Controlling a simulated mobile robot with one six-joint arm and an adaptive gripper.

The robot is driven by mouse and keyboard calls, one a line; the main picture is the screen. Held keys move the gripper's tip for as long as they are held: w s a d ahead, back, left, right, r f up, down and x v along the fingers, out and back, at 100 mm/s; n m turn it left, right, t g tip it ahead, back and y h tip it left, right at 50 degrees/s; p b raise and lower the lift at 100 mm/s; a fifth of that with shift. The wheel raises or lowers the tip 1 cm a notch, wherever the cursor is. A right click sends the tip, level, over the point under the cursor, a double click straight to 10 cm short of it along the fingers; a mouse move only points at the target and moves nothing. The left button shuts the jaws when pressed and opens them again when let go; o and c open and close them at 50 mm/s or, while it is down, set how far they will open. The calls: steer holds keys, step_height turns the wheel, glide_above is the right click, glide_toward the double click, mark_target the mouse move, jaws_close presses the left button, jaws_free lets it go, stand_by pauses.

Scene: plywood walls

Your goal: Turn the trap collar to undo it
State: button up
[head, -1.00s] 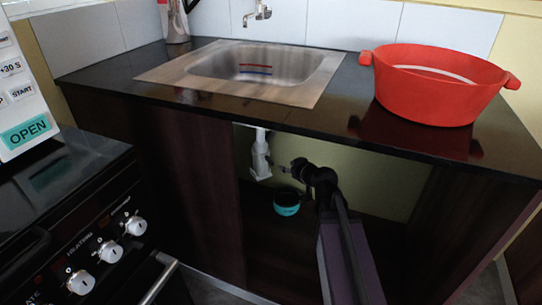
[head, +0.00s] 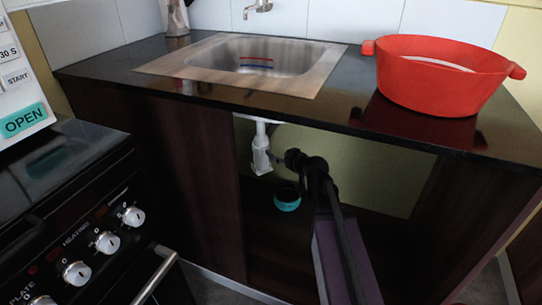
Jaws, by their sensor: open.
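The white sink trap (head: 261,150) hangs under the sink inside the open cabinet. Its collar is too small to make out clearly. My gripper (head: 276,159) is just to the right of the trap's lower part, at the end of my dark arm that reaches in from the lower right. The jaws are small and dark in this view. I cannot tell whether they touch the trap. A teal and black bowl-like container (head: 287,198) stands on the cabinet floor below and to the right of the trap.
The dark countertop (head: 340,115) runs above the opening, with the steel sink (head: 262,60) set in it. A red pot (head: 440,80) stands on it at the right. A cooker with white knobs (head: 107,242) is at the left. The cabinet's right side is free.

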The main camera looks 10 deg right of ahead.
mark_target(270, 153)
steer(key=b+x, duration=0.3)
steer(key=x, duration=0.6)
steer(key=shift+w+a+f, duration=0.1)
jaws_close()
